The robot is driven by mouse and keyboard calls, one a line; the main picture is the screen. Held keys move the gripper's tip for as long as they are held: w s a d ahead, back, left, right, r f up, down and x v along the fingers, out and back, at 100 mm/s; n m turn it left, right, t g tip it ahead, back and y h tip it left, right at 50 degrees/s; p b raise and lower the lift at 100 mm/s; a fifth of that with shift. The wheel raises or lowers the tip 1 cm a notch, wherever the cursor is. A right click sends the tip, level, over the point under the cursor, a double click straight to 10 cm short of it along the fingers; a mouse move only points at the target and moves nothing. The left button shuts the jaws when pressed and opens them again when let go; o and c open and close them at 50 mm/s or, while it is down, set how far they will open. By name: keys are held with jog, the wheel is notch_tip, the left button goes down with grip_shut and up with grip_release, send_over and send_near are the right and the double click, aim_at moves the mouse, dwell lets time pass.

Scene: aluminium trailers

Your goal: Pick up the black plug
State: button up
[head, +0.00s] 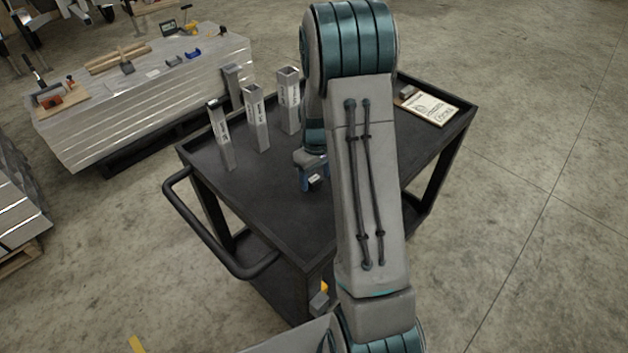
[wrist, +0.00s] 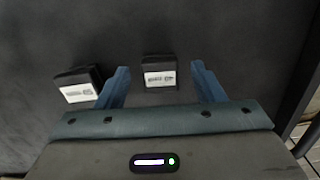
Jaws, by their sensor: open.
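Two small black plugs with white labels lie on the dark cart top in the wrist view. One black plug (wrist: 159,72) is between the two blue fingers of my gripper (wrist: 161,69), with a gap on each side. The other black plug (wrist: 80,84) lies to the left, outside the left finger and close to it, slightly turned. My gripper is open and points down at the cart top. In the head view my gripper (head: 313,178) is low over the middle of the cart, partly hidden by my arm. A plug (head: 316,180) shows small there.
The black cart (head: 265,195) has a raised rim and a side handle (head: 205,235). Upright square tubes (head: 256,118) stand at its back left. A clipboard (head: 430,107) lies at the back right. A metal stack (head: 150,95) with tools stands behind, at left.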

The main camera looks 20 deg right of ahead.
jog(key=shift+f, duration=1.1)
jog(key=c, duration=1.1)
jog(key=shift+o, duration=0.2)
jog(key=shift+r, duration=0.15)
